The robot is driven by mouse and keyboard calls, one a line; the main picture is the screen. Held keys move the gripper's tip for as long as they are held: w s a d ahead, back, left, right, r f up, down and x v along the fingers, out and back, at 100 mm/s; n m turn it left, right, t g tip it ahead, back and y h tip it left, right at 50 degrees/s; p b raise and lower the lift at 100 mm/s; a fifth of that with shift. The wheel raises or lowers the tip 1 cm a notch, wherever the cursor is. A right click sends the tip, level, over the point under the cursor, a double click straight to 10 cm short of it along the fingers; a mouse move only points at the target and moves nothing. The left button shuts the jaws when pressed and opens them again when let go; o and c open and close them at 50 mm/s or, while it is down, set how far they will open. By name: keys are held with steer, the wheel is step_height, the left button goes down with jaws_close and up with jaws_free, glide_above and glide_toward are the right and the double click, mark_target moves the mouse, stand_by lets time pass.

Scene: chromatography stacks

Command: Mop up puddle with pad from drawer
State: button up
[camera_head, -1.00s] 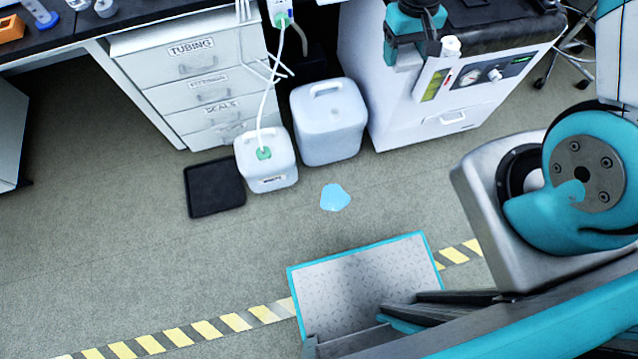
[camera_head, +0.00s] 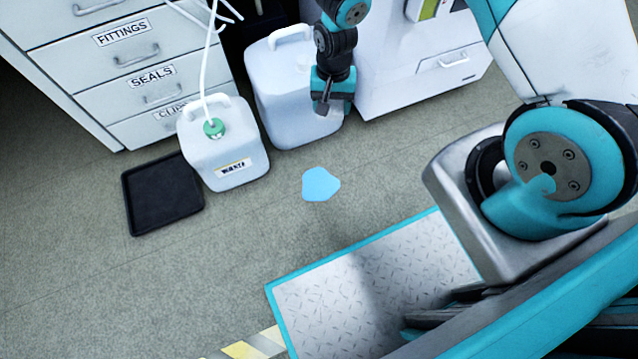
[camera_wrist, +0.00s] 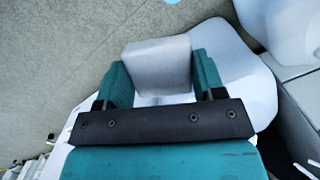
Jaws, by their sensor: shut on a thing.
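The puddle is a flat light-blue patch (camera_head: 321,184) on the floor in the head view. Its edge also shows at the top of the wrist view (camera_wrist: 157,2). My gripper (camera_head: 333,100) points down in front of the larger white container, above and behind the puddle in the picture. In the wrist view my gripper (camera_wrist: 155,80) is shut on a pale grey pad (camera_wrist: 155,62), held between the teal fingers. The pad is clear of the floor. The drawer unit (camera_head: 70,58), with fittings and seals labels, stands at the left; its drawers in view look shut.
A white waste container (camera_head: 225,150) with a green cap and tube stands beside a black tray (camera_head: 163,195). A larger white container (camera_head: 295,90) stands behind my gripper. A white cabinet (camera_head: 415,85) is at its right. The floor around the puddle is clear.

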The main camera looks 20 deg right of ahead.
steer(key=a+f+m+b, duration=0.1)
steer(key=f+b, duration=0.5)
steer(key=f, duration=0.4)
steer(key=s+a+f+m+b, duration=0.1)
steer(key=f+b, duration=0.6)
steer(key=f, duration=0.3)
steer(key=a+f+m+b, duration=0.1)
steer(key=f+b, duration=0.5)
steer(key=f, duration=0.4)
steer(key=shift+s+a+f+m, duration=0.1)
steer(key=shift+s+a+m, duration=0.2)
steer(key=shift+a, duration=0.1)
steer(key=b, duration=0.5)
glide_above(316, 181)
steer(key=s, duration=0.2)
steer(key=f, duration=0.4)
steer(key=shift+w+d+f, duration=0.1)
steer(key=shift+w+d, duration=0.15)
steer(key=shift+d, duration=0.05)
steer(key=shift+f, duration=1)
steer(key=shift+s+a+f, duration=0.1)
steer(key=shift+a+f, duration=0.05)
steer(key=shift+f, duration=0.05)
steer(key=shift+s+p, duration=0.45)
steer(key=shift+s, duration=0.55)
steer(key=shift+w, duration=0.1)
steer(key=shift+w+b, duration=0.55)
steer(key=shift+w, duration=1.35)
